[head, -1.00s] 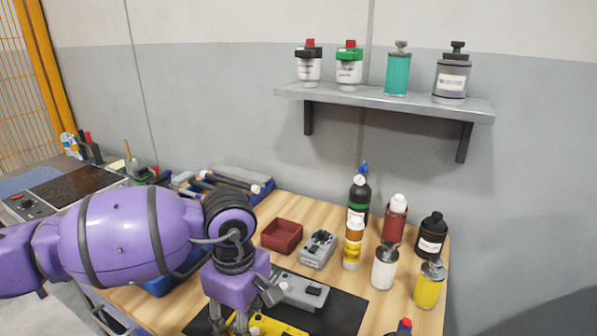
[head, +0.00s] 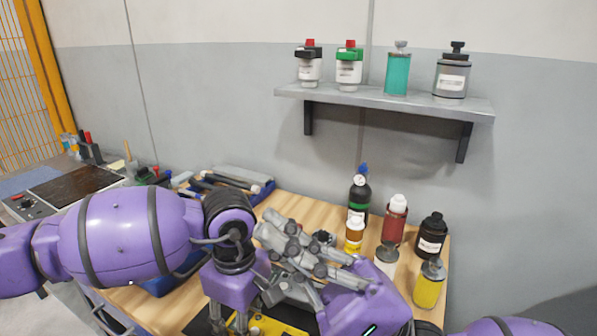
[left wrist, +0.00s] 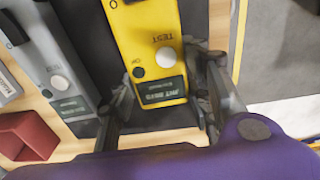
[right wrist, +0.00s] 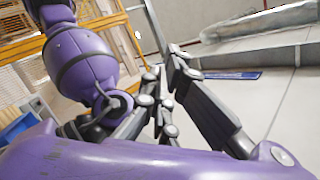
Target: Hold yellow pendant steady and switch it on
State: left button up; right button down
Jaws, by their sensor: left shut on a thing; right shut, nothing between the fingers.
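The yellow pendant (head: 272,326) lies at the bottom of the head view, partly hidden by my arms. In the left wrist view the yellow pendant (left wrist: 146,35) shows a white round button (left wrist: 165,57) by the word TEST, a small dark button (left wrist: 139,72) by ON, and a dark label (left wrist: 160,90). My left gripper (left wrist: 162,97) is shut on the pendant's near end, one finger on each side. My right gripper (head: 268,236) is shut and empty, above the bench beside my left wrist. It also shows in the right wrist view (right wrist: 164,78), apart from the pendant.
Bottles, including a yellow one (head: 428,288) and a red one (head: 395,222), stand at the bench's right. A shelf (head: 390,98) with containers is above.

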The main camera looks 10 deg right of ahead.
notch_tip(320, 180, up, 7)
jog(key=w+d+n+g+y, duration=0.1)
jog(key=w+d+n+g, duration=0.1)
jog(key=n, duration=0.2)
jog(key=shift+d+y, duration=0.25)
jog(key=shift+y, duration=0.15)
jog(key=shift+r, duration=0.1)
pick_arm(q)
jog(key=o, duration=1.6)
jog(key=shift+o, duration=0.2)
jog(key=shift+r, duration=0.15)
